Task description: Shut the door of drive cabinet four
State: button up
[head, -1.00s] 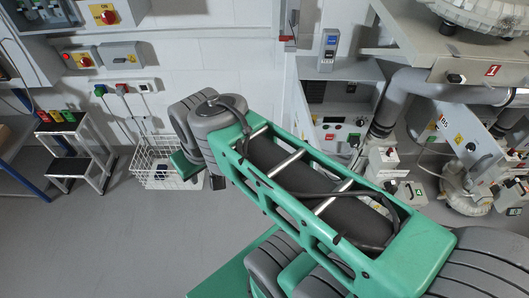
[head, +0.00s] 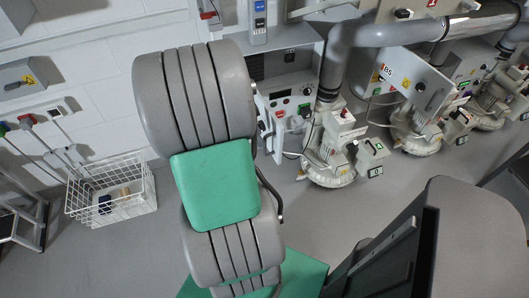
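A drive cabinet (head: 290,98) with a control panel stands behind my arm, at the upper middle of the head view. A narrow pale panel with a dark handle (head: 264,128) stands out at its left side, partly hidden by my arm; it looks like an open door. Farther right, a grey door (head: 414,84) marked "B5" or similar stands out at an angle beside the pipes. I cannot read which cabinet is number four. My gripper is not in view; only grey and green arm links show.
Blower units (head: 330,155) with valve boxes stand on the floor at the middle right, under thick grey pipes (head: 400,32). A white wire basket (head: 112,190) stands by the left wall, near a grey step stool (head: 20,215). The floor between basket and arm is clear.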

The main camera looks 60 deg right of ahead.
aim_at(265, 153)
jog(key=x, duration=0.7)
jog(key=shift+w, duration=0.1)
jog(key=shift+c, duration=0.5)
grip_shut()
dwell(0.6)
